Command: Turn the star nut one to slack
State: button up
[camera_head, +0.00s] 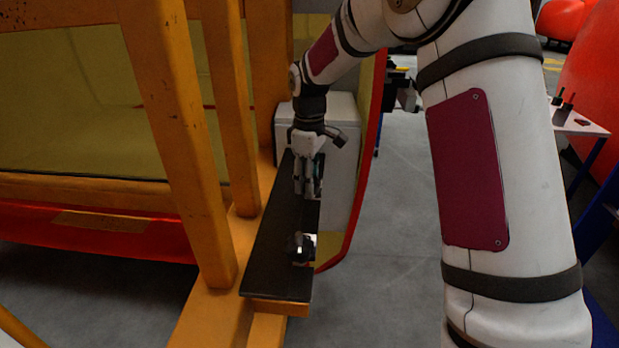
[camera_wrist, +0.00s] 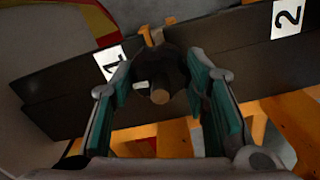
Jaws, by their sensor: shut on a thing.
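My gripper (camera_head: 308,190) points down at the far part of a long black plate (camera_head: 270,245). Its green-padded fingers stand on both sides of the nut and are shut on it. In the head view the fingers hide this nut. A second dark star nut (camera_head: 299,247) stands free on the nearer part of the plate.
Yellow frame posts (camera_head: 172,120) stand left of the plate. A pale box (camera_head: 344,150) and a red-edged curved panel (camera_head: 366,180) are close behind and right of my gripper. A label marked 2 (camera_wrist: 287,17) is on the plate.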

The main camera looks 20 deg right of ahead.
jog(key=shift+n, duration=0.5)
jog(key=o, duration=1.1)
jog(key=shift+o, duration=0.2)
notch_tip(320, 180, up, 12)
